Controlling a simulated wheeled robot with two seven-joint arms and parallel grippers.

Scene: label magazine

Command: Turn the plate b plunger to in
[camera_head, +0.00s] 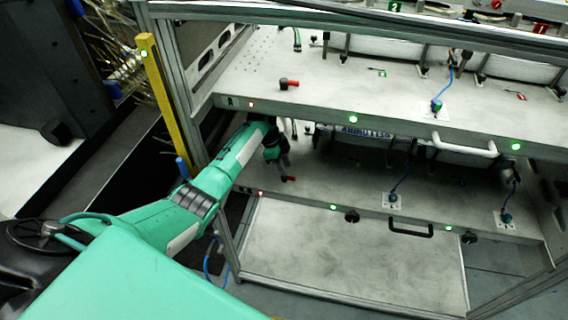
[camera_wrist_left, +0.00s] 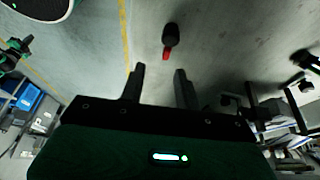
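The lower plate (camera_head: 330,190) has a plunger (camera_head: 289,178) with a red tip near its left end. I take this as plate b, though I cannot read a letter on it. My left gripper (camera_head: 279,158) reaches in under the upper plate, close above this plunger. In the left wrist view the plunger (camera_wrist_left: 169,42) is black with a red end and lies beyond the fingertips, clear of them. The left gripper (camera_wrist_left: 159,75) is open, with nothing between its fingers. My right gripper is in neither view.
A black handle (camera_head: 410,229) sits on the lower front edge. A yellow post (camera_head: 165,100) stands left of the frame.

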